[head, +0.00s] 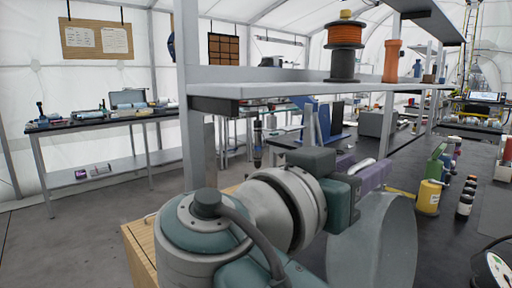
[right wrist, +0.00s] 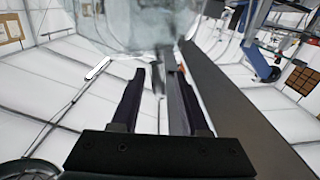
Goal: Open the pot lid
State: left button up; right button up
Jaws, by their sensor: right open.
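A large grey, see-through round vessel (head: 385,245), which looks like the pot, stands at the bottom centre right of the head view. A clear, glassy body, probably the same pot (right wrist: 135,25), fills the top of the right wrist view. I cannot make out a separate lid. My right gripper (head: 370,174) is just above and behind the vessel's upper edge in the head view. Its two dark fingers stand apart in the right wrist view (right wrist: 160,78), pointing at the glassy body. A thin grey piece shows between them; I cannot tell whether they touch it. My left gripper is out of view.
A yellow can (head: 428,197) and several small dark bottles (head: 465,204) stand right of the vessel on the black bench (head: 440,250).

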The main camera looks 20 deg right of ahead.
jog(key=shift+a, duration=0.1)
jog(key=shift+c, duration=0.3)
grip_shut()
jog(key=shift+f, duration=0.1)
dwell(1.0)
